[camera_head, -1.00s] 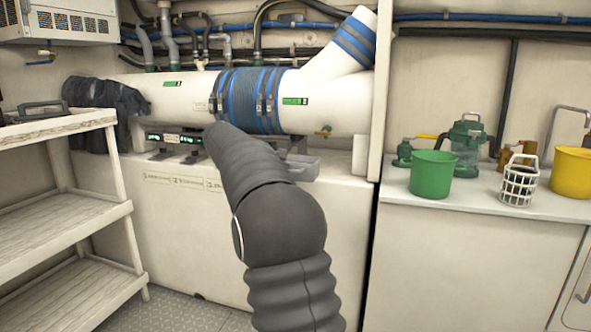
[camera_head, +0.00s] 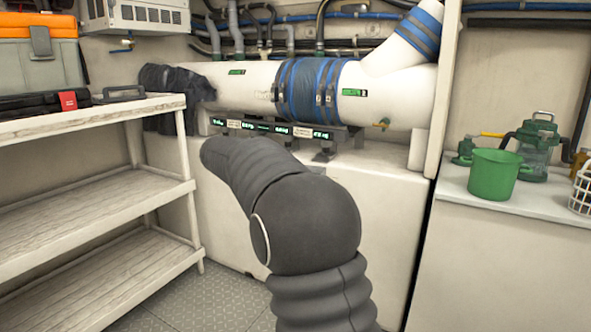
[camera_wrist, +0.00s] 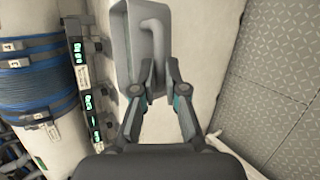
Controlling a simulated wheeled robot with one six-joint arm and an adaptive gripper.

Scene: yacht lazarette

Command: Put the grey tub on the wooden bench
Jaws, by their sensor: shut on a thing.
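In the head view my dark arm hides the gripper and the tub. A pale wooden slatted unit (camera_head: 95,213) with several levels stands at the left of the head view. It is the only wooden furniture in sight, apart from my arm.
An orange and grey toolbox (camera_head: 38,52) and a black case (camera_head: 40,105) sit on the unit's top. A white pipe with blue bands (camera_head: 315,90) runs along the back. A green bucket (camera_head: 494,174) stands on the right counter (camera_head: 545,205). The unit's middle shelf is clear.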

